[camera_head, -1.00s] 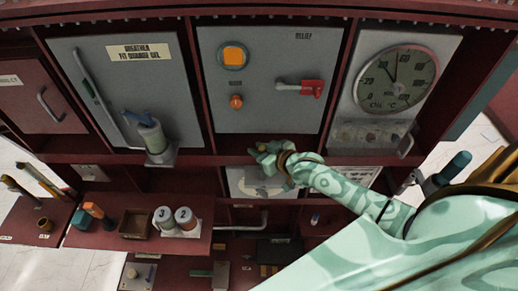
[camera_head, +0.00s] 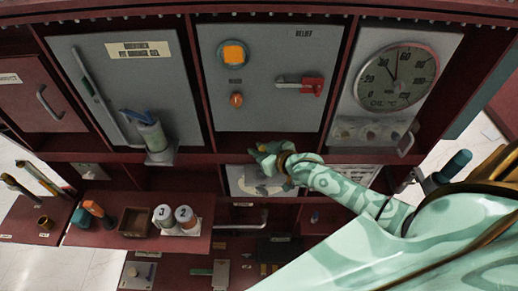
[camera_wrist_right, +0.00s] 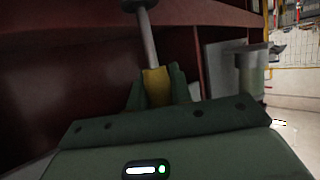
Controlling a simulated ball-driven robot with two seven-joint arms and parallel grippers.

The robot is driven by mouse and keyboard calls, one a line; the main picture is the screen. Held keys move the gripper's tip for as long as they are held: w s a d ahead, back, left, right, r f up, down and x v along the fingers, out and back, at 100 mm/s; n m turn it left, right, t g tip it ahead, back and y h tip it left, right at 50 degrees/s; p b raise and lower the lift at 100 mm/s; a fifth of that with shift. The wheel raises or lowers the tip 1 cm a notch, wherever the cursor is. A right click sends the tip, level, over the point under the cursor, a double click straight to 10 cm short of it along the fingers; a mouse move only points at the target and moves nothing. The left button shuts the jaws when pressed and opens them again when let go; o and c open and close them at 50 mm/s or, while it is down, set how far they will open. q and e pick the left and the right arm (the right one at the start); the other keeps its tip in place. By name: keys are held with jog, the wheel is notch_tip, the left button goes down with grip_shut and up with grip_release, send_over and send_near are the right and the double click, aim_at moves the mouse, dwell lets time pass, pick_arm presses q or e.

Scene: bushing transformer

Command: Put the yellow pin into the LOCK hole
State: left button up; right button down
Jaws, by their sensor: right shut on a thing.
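My right gripper (camera_head: 262,150) is in front of the red-brown cabinet, just below the grey RELIEF door (camera_head: 268,112). In the right wrist view its two green fingers (camera_wrist_right: 157,88) are shut on the yellow pin (camera_wrist_right: 157,84). Only a yellow block of the pin shows between the fingers. A grey rod with a dark round end (camera_wrist_right: 147,35) rises beyond it; I cannot tell whether it belongs to the pin. The head view does not show the pin clearly. I cannot make out the LOCK hole in either view. My left gripper is not in view.
The RELIEF door carries a red handle (camera_head: 309,86) and an orange knob (camera_head: 236,99). A dial gauge (camera_head: 398,77) is at the right. A canister (camera_head: 151,135) stands at the left. Shelves below hold a brown box (camera_head: 135,222) and two numbered jars (camera_head: 175,218).

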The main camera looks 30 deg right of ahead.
jog(key=shift+f+b, duration=1.65)
jog(key=shift+f, duration=0.7)
jog(key=c, duration=1.2)
grip_release()
jog(key=shift+o, duration=0.2)
jog(key=shift+s+r, duration=0.1)
jog(key=p+v, duration=0.2)
jog(key=v, duration=1.4)
jog(key=shift+s+d, duration=0.1)
